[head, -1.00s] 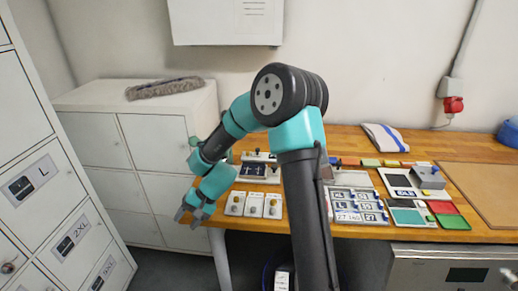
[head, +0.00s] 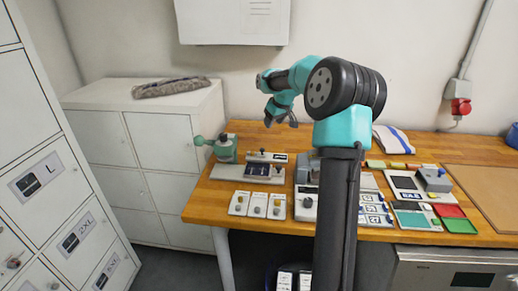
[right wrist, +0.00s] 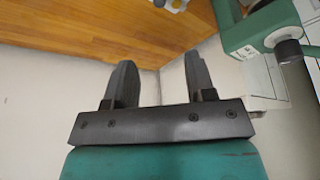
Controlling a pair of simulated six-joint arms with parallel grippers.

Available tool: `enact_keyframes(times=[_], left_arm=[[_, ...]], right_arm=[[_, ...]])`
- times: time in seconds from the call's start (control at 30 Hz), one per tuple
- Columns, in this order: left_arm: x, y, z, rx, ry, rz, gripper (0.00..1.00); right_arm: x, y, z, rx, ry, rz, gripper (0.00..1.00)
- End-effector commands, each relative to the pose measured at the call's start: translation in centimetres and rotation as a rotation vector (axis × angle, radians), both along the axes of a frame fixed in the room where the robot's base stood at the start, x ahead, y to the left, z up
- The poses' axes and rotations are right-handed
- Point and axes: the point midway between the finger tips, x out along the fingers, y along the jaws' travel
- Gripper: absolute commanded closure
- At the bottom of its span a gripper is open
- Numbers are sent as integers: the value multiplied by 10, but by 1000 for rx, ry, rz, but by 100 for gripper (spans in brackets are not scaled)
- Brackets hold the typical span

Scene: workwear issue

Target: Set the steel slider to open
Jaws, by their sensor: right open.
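I cannot single out the steel slider for certain at this size. Several small white plates with knobs (head: 258,205) stand in a row at the table's front left edge. Behind them is a pale unit with dark panels (head: 263,171) and a small dark knob on top. My right gripper (head: 281,118) is open and empty, raised above the back of the table near the wall. In the right wrist view its two dark fingers (right wrist: 158,70) stand apart with nothing between them. My right arm hides part of the table's middle. My left gripper is out of view.
A green device with a round knob (head: 225,149) stands at the table's back left; it also shows in the right wrist view (right wrist: 262,28). Coloured trays (head: 460,225), a grey block (head: 434,180) and a folded cloth (head: 392,139) lie at right. Lockers (head: 45,185) stand at left.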

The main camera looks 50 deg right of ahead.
Motion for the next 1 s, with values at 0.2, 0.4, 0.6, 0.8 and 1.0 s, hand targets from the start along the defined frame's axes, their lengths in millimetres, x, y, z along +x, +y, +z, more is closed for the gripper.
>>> enact_keyframes(times=[0.2, 0.4, 0.6, 0.8, 1.0], left_arm=[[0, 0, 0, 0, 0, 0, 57], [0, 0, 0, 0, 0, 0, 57], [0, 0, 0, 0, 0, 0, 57], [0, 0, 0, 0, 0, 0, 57], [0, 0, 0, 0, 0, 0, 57]], right_arm=[[0, -1, 1, -5, 1, 1, 50], [1, -1, -3, -2, 1, 1, 50], [8, -2, -19, -1, 2, 1, 50], [20, -4, -49, 0, 2, 1, 50], [33, -6, -80, 0, 2, 1, 50]])
